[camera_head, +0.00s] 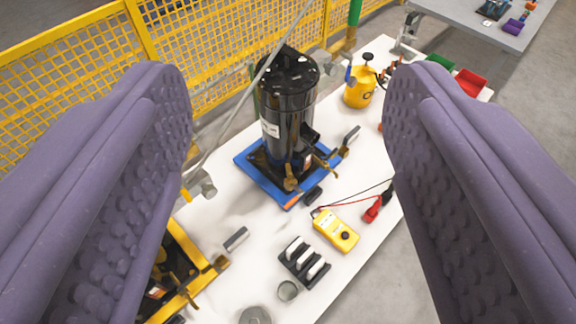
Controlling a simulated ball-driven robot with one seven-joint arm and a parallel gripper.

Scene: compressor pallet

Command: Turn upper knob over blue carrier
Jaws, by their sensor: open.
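My gripper (290,90) is open, with two purple textured fingers wide apart at the left and right of the view. Nothing is between the pads at close range. The blue carrier (252,178) lies on the white table ahead, seen between the fingers. A tall black compressor (285,100) stands upright on it. Brass fittings show low on its front: one at the front (290,182) and one to the right (325,166). I cannot tell which part is the upper knob. The fingers are apart from the carrier and compressor.
A thin grey pipe (246,98) crosses in front of the compressor. A yellow multimeter (336,230), a black rack (304,262) and a yellow carrier (190,245) lie nearer on the white table (230,285). A yellow canister (359,88) stands behind. Yellow mesh fencing (70,85) runs along the left.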

